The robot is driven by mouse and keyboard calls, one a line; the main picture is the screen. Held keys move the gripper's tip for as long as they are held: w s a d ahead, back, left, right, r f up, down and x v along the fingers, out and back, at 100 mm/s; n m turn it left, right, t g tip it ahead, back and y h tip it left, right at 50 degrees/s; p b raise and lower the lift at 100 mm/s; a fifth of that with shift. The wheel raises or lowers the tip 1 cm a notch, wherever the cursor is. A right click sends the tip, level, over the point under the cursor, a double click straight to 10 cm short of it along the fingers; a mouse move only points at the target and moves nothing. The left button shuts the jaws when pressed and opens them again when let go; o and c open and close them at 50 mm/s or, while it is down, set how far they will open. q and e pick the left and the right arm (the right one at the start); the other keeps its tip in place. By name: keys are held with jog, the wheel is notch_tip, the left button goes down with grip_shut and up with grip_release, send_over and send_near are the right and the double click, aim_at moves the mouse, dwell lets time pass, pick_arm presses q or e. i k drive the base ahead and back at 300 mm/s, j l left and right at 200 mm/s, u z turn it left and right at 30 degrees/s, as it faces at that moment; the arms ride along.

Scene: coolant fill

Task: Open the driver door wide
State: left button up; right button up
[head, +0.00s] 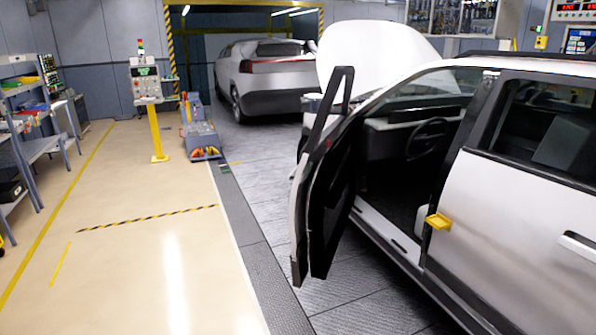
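The driver door (328,185) of the white car (520,175) stands open, swung outward from the body toward the aisle. Its dark inner side and window frame show, and its white outer skin shows as a narrow strip. The door opening is clear, with the steering wheel (427,138) and sill (388,232) visible inside. Neither of my grippers is in view, and nothing is seen touching the door.
The car's hood (375,52) is raised. A second car (265,75) stands behind. A yellow-post console (152,95) and a low grey unit (202,138) are ahead left. Shelves (38,135) line the left. The beige floor (150,255) is clear.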

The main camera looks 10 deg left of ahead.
aim_at(318, 217)
jog(key=i+j+z, duration=0.25)
jog(key=j, duration=1)
jog(key=i+j+z, duration=0.3)
jog(key=j, duration=0.95)
jog(key=k+j+z, duration=0.1)
jog(key=j+z, duration=0.15)
jog(key=j, duration=1)
jog(key=i+j+z, duration=0.1)
jog(key=j, duration=0.35)
jog(key=i+j+z, duration=0.1)
jog(key=j, duration=0.35)
jog(key=i, duration=0.55)
jog(key=i+l+u, duration=0.15)
jog(key=i, duration=0.4)
